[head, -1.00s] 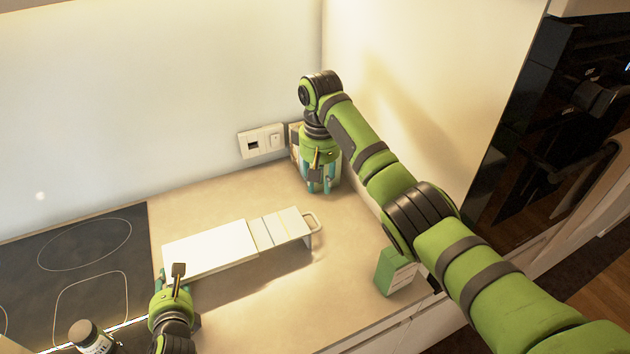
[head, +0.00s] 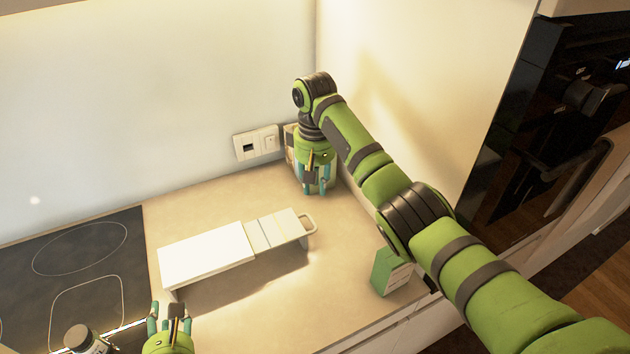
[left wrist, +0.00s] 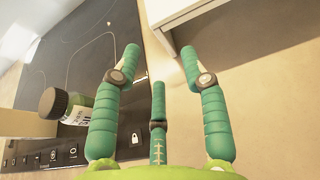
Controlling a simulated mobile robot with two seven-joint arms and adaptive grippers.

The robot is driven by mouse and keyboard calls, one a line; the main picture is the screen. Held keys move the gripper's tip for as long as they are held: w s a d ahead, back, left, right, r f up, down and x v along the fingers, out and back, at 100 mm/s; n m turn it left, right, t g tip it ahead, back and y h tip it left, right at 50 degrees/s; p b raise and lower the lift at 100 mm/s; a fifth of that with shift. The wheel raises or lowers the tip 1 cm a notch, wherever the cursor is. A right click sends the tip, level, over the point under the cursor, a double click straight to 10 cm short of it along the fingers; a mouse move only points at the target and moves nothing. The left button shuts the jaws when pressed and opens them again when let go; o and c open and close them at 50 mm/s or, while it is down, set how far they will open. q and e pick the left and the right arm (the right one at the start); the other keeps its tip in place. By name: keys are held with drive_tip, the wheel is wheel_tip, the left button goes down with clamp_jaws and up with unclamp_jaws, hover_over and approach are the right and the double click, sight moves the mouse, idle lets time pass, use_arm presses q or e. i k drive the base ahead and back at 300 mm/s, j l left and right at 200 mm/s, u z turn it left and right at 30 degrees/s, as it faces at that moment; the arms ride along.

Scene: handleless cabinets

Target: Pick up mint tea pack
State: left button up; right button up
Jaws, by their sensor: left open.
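A green and white box (head: 391,272), which looks like the mint tea pack, stands near the counter's front edge, left of my right arm. Its print is too small to read. My left gripper (head: 169,314) is at the bottom of the head view, left of the box and well apart from it. In the left wrist view it (left wrist: 160,62) has its fingers spread with nothing between them. My right gripper (head: 315,187) points down in the back corner of the counter. Whether its fingers hold anything is unclear.
A white step-shaped rack (head: 205,256) with a metal loop stands mid-counter. The black hob (head: 85,262) is at left, with a dark-capped jar (head: 84,340) in front. A box (head: 289,143) is partly hidden behind my right gripper. The counter between rack and green box is clear.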

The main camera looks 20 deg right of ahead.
sight(390, 273)
drive_tip(key=k+l, duration=0.15)
drive_tip(key=k, duration=0.35)
drive_tip(key=k+l, duration=0.15)
drive_tip(key=k, duration=0.35)
